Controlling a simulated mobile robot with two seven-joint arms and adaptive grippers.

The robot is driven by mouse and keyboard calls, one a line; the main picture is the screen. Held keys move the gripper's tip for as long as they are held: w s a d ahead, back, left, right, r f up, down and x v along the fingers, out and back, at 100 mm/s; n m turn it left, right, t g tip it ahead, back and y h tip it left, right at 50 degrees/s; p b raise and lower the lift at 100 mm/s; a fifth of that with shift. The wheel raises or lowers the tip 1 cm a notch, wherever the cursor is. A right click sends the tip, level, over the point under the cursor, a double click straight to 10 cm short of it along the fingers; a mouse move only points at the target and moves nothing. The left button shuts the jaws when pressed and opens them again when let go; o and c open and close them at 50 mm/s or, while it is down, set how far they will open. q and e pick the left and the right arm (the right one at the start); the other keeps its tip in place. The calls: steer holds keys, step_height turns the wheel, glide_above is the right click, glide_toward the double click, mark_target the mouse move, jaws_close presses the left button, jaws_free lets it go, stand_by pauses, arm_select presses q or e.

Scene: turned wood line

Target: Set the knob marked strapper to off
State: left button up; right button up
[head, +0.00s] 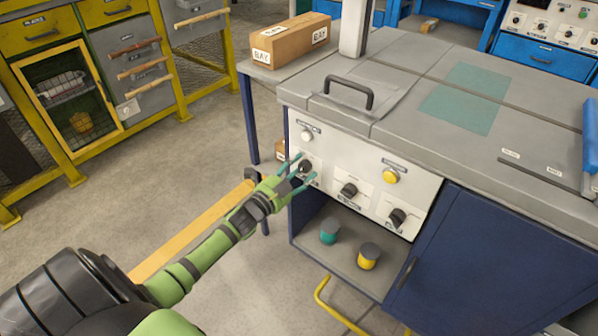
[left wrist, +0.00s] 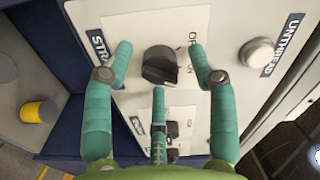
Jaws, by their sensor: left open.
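The strapper knob (left wrist: 160,66) is a black rotary knob on a white plate, with the label beginning "STRA" (left wrist: 90,40) beside it in the left wrist view. It also shows in the head view (head: 305,166) at the left of the white control panel (head: 325,145). My left gripper (left wrist: 160,62) is open, with its teal fingers on either side of the knob. It also shows in the head view (head: 300,174). I cannot tell whether the fingers touch the knob. "OFF" lettering is partly readable next to the knob; the pointer's setting is unclear. My right gripper is not in view.
Two more black knobs (head: 349,190) (head: 397,217), a white button (head: 306,135) and a yellow button (head: 390,176) sit on the panel. Below, a teal pot (head: 329,231) and a yellow one (head: 368,257) stand on the shelf. A blue door (head: 455,255) is at the right.

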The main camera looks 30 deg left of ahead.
arm_select(q)
steer(key=c, duration=1.1)
steer(key=shift+c, duration=0.2)
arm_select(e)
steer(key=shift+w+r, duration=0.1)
arm_select(q)
steer(key=shift+r+n+p, duration=0.1)
steer(key=shift+n+p, duration=0.45)
steer(key=shift+n, duration=0.25)
steer(key=n+p, duration=0.2)
steer(key=n, duration=0.2)
steer(key=n+p, duration=0.1)
steer(key=n, duration=0.2)
steer(key=shift+n, duration=0.3)
steer(key=shift+n+p, duration=0.35)
steer(key=shift+n, duration=1.05)
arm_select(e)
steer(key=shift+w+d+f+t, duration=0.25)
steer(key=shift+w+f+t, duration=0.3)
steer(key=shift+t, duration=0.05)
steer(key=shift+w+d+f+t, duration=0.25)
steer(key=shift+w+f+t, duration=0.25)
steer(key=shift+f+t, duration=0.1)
